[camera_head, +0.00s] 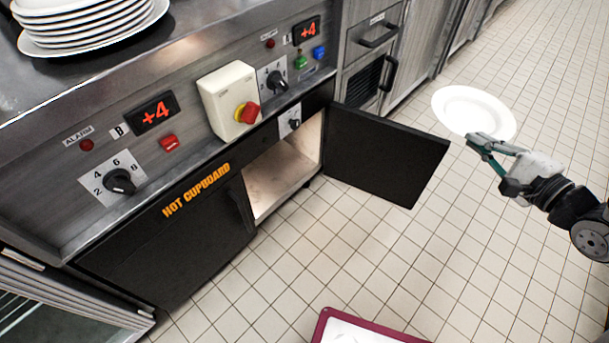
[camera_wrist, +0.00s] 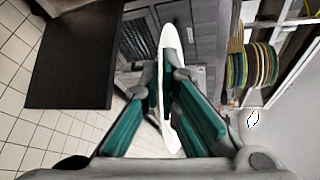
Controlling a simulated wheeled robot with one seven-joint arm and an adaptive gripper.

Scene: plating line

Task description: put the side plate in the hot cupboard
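The side plate (camera_head: 468,108) is white and round, held in the air at the right, beyond the open cupboard door. My gripper (camera_head: 478,143) is shut on its near rim. In the wrist view the plate (camera_wrist: 173,45) shows nearly edge-on between the green fingers of my gripper (camera_wrist: 166,85). The hot cupboard (camera_head: 165,240) is black-fronted, under a steel counter. Its left door is shut and its right door (camera_head: 385,155) stands swung wide open. The opening (camera_head: 280,175) shows a bare pale floor; its deeper inside is partly hidden.
A stack of white plates (camera_head: 85,25) stands on the counter. A control panel with knobs and a switch box (camera_head: 228,98) sits above the opening. A maroon-rimmed tray (camera_head: 360,332) is at the bottom edge. In the wrist view, a rack holds coloured plates (camera_wrist: 258,65). The tiled floor between is clear.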

